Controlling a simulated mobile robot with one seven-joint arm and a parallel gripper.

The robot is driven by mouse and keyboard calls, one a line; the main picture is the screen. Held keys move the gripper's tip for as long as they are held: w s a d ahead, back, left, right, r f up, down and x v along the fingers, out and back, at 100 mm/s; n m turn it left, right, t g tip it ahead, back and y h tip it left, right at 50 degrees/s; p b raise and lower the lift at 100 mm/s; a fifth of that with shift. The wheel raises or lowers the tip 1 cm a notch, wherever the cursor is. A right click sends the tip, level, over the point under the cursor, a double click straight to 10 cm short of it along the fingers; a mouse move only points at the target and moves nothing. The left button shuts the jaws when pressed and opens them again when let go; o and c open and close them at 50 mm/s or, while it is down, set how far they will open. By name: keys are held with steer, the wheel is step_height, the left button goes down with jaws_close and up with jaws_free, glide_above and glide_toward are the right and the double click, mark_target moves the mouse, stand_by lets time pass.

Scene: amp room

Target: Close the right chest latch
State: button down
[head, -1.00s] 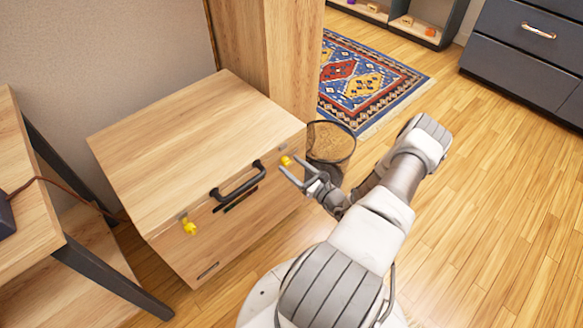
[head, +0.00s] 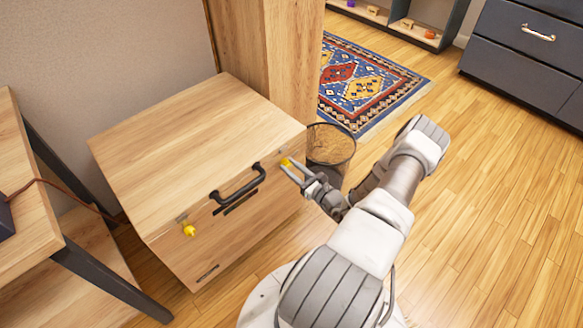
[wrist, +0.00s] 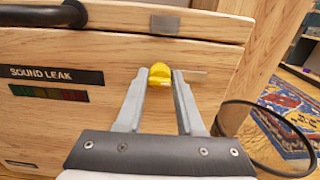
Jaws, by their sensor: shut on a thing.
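The wooden chest (head: 200,140) stands with its lid down, a black handle (head: 238,187) at the front. The right latch (head: 285,162) is a small yellow knob on the chest's front, near the right corner. It also shows in the wrist view (wrist: 160,76), between my fingertips, below a small metal plate (wrist: 165,24) on the lid's edge. My gripper (head: 289,168) is shut on this yellow knob, with one finger on each side. The left latch (head: 188,229) is another yellow knob at the front's left end. The fingers partly hide the right latch in the head view.
A wire-mesh bin (head: 330,145) stands close to the chest's right side, beside my gripper. A desk (head: 30,220) with a dark leg is at the left. A wooden post (head: 268,60) rises behind the chest. Open floor (head: 490,210) lies to the right.

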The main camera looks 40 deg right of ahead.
steer(key=n+p, duration=0.2)
steer(key=n, duration=0.2)
steer(key=shift+a+r+n, duration=0.1)
steer(key=shift+n, duration=0.2)
steer(key=n+p, duration=0.2)
steer(key=n, duration=0.2)
steer(key=shift+a+n, duration=0.1)
steer(key=shift+n, duration=0.2)
steer(key=n+p, duration=0.2)
steer(key=n, duration=0.2)
steer(key=shift+s+n, duration=0.1)
steer(key=shift+n, duration=0.2)
steer(key=shift+f+n+p, duration=0.2)
steer(key=shift+n+p, duration=0.15)
steer(key=shift+n, duration=0.65)
steer(key=shift+f+n+p, duration=0.15)
steer(key=shift+n+p, duration=0.2)
steer(key=shift+n, duration=0.65)
steer(key=c, duration=0.5)
jaws_free()
